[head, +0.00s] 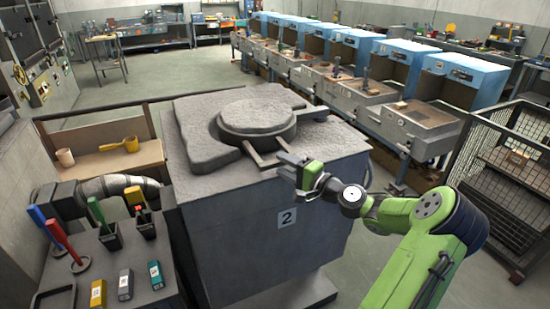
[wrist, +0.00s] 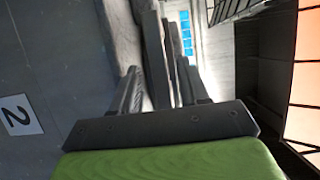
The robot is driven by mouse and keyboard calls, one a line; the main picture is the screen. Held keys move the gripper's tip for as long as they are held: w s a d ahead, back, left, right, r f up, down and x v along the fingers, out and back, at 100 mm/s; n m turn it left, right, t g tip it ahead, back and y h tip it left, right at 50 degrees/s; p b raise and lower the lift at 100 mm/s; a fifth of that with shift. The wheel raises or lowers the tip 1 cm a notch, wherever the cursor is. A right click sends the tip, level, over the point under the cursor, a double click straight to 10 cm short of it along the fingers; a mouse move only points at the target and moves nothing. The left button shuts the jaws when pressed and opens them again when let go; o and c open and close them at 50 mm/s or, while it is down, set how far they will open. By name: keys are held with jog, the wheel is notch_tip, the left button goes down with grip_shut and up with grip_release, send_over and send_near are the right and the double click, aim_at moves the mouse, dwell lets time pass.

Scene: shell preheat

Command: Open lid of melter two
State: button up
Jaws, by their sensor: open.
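Melter two (head: 270,235) is a large grey box marked with a "2" plate (head: 287,217); the plate also shows in the wrist view (wrist: 20,115). Its round grey lid (head: 257,110) lies flat and closed on the rough top slab (head: 190,125). Bar-like handles (head: 283,144) stick out from the lid's near side toward my gripper. My gripper (head: 288,160) is at the near right edge of the top, by the bar ends. In the wrist view my gripper's fingers (wrist: 165,90) are apart, with grey bars showing beyond and between them. I cannot tell whether they touch.
A side table (head: 115,260) with colored-handled tools and small boxes stands at the left front. A wooden shelf (head: 105,160) holds a yellow ladle (head: 120,145). A wire cage (head: 510,180) stands at the right. Blue-hooded benches (head: 400,70) line the back right. Floor behind the melter is clear.

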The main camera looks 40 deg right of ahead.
jog(key=w, duration=0.3)
jog(key=shift+w+a, duration=0.2)
jog(key=shift+a, duration=0.15)
jog(key=shift+w, duration=0.4)
jog(key=shift+s, duration=0.1)
grip_shut()
